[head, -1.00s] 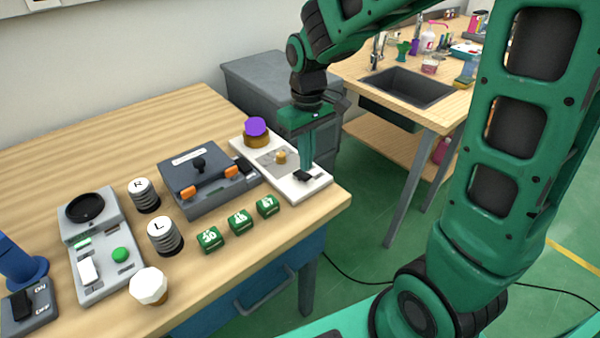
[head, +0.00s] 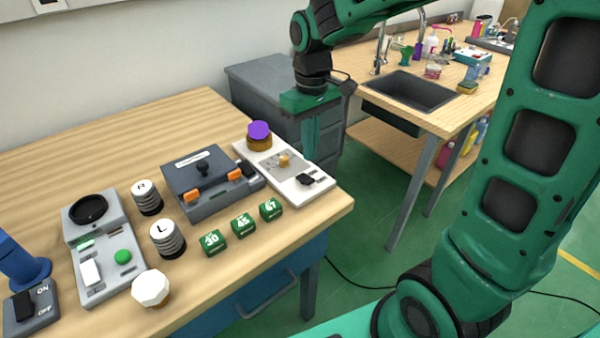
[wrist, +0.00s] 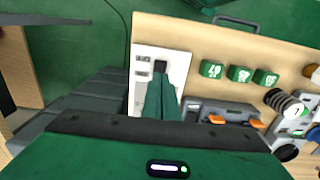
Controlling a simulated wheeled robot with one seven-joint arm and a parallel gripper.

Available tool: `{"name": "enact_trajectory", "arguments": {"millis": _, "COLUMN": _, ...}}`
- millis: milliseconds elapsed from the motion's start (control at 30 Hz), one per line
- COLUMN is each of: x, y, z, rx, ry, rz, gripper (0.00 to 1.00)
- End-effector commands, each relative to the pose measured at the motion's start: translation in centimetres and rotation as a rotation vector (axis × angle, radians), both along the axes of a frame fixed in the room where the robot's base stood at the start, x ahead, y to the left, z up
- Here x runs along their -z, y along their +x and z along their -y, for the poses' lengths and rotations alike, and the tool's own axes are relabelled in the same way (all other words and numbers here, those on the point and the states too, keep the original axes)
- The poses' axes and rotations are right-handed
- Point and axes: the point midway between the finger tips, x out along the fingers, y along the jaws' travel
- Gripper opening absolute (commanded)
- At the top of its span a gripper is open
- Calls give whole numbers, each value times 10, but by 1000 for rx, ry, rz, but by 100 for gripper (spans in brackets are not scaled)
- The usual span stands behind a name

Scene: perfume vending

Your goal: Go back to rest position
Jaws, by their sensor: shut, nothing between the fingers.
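My gripper (head: 310,152) is green and points down above the right end of the wooden table (head: 90,140). Its fingers are shut and empty. They hang over the white panel (head: 318,190), which has a black switch (head: 305,180), a small yellow knob (head: 283,161) and a purple-topped knob (head: 259,133). In the wrist view the shut fingers (wrist: 163,85) show in front of the white panel (wrist: 145,62), with a gap between fingertips and switch that I cannot measure.
A grey box with orange latches (head: 205,175), green numbered blocks (head: 243,224), striped cylinders (head: 167,238) and a grey device (head: 105,262) stand left of the panel. A grey cabinet (head: 270,85) stands behind the gripper. A sink table (head: 465,110) is at the right.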

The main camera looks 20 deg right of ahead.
Motion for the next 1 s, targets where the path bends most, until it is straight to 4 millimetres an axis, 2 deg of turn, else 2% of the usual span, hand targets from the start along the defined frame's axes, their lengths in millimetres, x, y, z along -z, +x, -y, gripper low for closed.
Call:
{"name": "enact_trajectory", "arguments": {"millis": 200, "x": -1, "y": -2, "z": 5, "rx": 14, "ry": -2, "rz": 1, "gripper": 0}}
{"name": "enact_trajectory", "arguments": {"millis": 267, "x": -2, "y": -8, "z": 15, "rx": 45, "ry": -6, "rz": 2, "gripper": 0}}
{"name": "enact_trajectory", "arguments": {"millis": 333, "x": -6, "y": -22, "z": 35, "rx": 108, "ry": -13, "rz": 5, "gripper": 0}}
{"name": "enact_trajectory", "arguments": {"millis": 467, "x": -11, "y": -66, "z": 87, "rx": 294, "ry": -26, "rz": 9, "gripper": 0}}
{"name": "enact_trajectory", "arguments": {"millis": 533, "x": -12, "y": -97, "z": 114, "rx": 409, "ry": -28, "rz": 8, "gripper": 0}}
{"name": "enact_trajectory", "arguments": {"millis": 633, "x": -10, "y": -142, "z": 142, "rx": 564, "ry": -25, "rz": 6, "gripper": 0}}
{"name": "enact_trajectory", "arguments": {"millis": 800, "x": -1, "y": -202, "z": 166, "rx": 764, "ry": -7, "rz": -2, "gripper": 0}}
{"name": "enact_trajectory", "arguments": {"millis": 900, "x": 4, "y": -222, "z": 171, "rx": 834, "ry": 1, "rz": -5, "gripper": 0}}
{"name": "enact_trajectory", "arguments": {"millis": 1000, "x": 7, "y": -232, "z": 172, "rx": 866, "ry": 6, "rz": -9, "gripper": 0}}
